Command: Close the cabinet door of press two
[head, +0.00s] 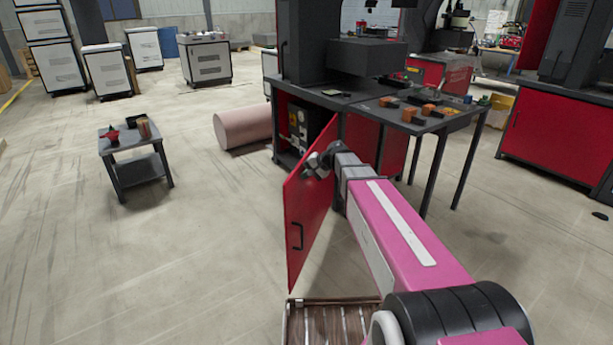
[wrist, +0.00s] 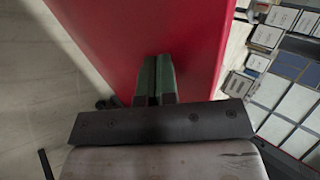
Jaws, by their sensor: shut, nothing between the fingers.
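My gripper (head: 318,160) is at the upper part of the door, on the right-facing side. In the wrist view my gripper's green fingers (wrist: 155,80) are together, with the red door panel (wrist: 150,30) right in front of them. I cannot tell whether the fingertips touch the panel.
A black worktop (head: 375,100) with several orange parts lies above the cabinet. A small grey table (head: 130,142) stands at left, and a pink roll (head: 242,127) lies on the floor behind the door. A wooden slatted pallet (head: 335,322) is below my arm.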

